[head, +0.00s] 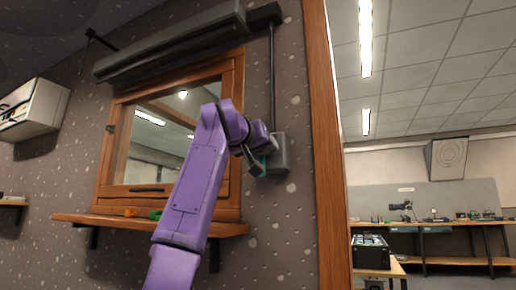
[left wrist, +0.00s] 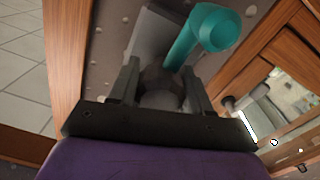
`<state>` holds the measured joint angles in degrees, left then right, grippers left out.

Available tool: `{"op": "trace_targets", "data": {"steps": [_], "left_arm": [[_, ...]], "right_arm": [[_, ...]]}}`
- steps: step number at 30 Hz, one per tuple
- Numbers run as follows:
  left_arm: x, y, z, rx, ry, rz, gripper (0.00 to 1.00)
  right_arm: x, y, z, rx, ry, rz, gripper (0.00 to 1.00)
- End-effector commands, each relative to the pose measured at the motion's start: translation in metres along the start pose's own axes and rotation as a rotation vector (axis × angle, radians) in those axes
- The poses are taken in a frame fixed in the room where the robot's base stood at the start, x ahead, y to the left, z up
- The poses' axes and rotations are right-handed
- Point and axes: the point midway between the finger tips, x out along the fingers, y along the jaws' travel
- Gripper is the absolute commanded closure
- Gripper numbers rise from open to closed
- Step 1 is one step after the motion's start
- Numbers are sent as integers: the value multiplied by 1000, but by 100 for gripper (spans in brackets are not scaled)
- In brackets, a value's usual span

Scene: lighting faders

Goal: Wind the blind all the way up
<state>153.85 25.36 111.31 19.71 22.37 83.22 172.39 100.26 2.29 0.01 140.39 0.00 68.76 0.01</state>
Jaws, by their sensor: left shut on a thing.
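The blind's long grey housing (head: 170,46) runs above the wooden window (head: 103,160). The glass below it shows uncovered, and I cannot make out any hanging blind cloth. A dark rod (head: 272,75) runs from the housing's right end down to a grey winder box (head: 279,153) on the wall. My left gripper (head: 257,163) is at the box's left side, with a bit of teal crank showing there. In the left wrist view the teal crank arm (left wrist: 207,32) leads to a dark knob (left wrist: 160,88) between the fingers, which are shut on it. My right gripper is out of view.
A wooden sill (head: 225,229) with small orange and green items juts out below the window. A wooden post (head: 327,150) stands right of the winder box. A white wall unit (head: 38,108) hangs at the left. A room with benches opens at the right.

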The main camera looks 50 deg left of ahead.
Motion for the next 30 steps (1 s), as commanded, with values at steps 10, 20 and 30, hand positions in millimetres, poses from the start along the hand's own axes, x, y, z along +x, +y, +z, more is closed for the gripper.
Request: {"op": "trace_targets", "data": {"steps": [10,20,30], "left_arm": [[5,10,15,-4,-37,17,27],[1,6,10,-7,-30,19,27],[-1,6,8,-6,-25,17,27]], "right_arm": [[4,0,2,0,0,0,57],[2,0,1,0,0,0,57],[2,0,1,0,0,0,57]]}}
